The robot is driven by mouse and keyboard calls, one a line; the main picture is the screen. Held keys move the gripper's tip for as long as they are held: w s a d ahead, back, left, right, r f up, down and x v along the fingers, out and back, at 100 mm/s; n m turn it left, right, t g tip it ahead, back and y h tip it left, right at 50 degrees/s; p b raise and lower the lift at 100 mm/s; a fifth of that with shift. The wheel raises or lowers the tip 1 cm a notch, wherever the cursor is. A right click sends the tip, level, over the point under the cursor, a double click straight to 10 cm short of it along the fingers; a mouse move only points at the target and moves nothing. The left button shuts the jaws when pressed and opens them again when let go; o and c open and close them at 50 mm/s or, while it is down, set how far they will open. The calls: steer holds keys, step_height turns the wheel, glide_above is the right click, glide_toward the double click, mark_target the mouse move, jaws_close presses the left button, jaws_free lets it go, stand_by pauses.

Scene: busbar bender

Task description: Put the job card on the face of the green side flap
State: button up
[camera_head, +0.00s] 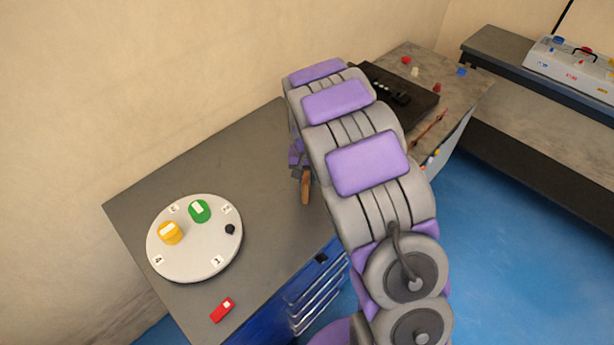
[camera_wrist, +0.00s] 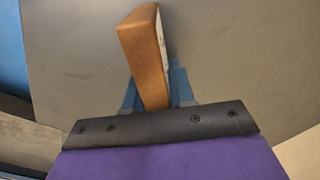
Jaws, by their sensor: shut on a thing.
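My gripper (camera_wrist: 153,92) is shut on a brown, wood-coloured block (camera_wrist: 146,60) with a pale side face. The two bluish fingers sit on either side of it. In the head view the brown block (camera_head: 306,187) hangs below my gripper (camera_head: 298,162), above the right part of the grey bench top. My arm hides part of the gripper there. I cannot make out a job card as such, nor tell whether the held block is one. No green side flap shows in either view.
A round white turntable (camera_head: 190,262) with green (camera_head: 200,211), yellow (camera_head: 170,233) and black pieces stands on the grey bench (camera_head: 255,190). A red piece (camera_head: 222,310) lies near the front edge. A dark tray (camera_head: 415,100) is on another bench behind my arm.

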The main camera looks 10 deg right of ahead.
steer(key=shift+r, duration=0.1)
jaws_close()
steer(key=shift+r+p, duration=0.55)
steer(key=shift+r, duration=1.05)
steer(key=shift+s+r, duration=0.2)
steer(key=shift+r, duration=0.05)
steer(key=s, duration=0.5)
steer(key=s+p, duration=0.1)
steer(key=s, duration=0.4)
steer(key=s+r+p, duration=0.1)
steer(key=s, duration=0.4)
steer(key=shift+s+d+r, duration=0.1)
steer(key=shift+d, duration=0.1)
steer(key=w+d+r+n, duration=0.1)
steer(key=w+r+n, duration=0.2)
steer(key=w, duration=1)
steer(key=shift+r, duration=0.45)
steer(key=shift+d, duration=0.1)
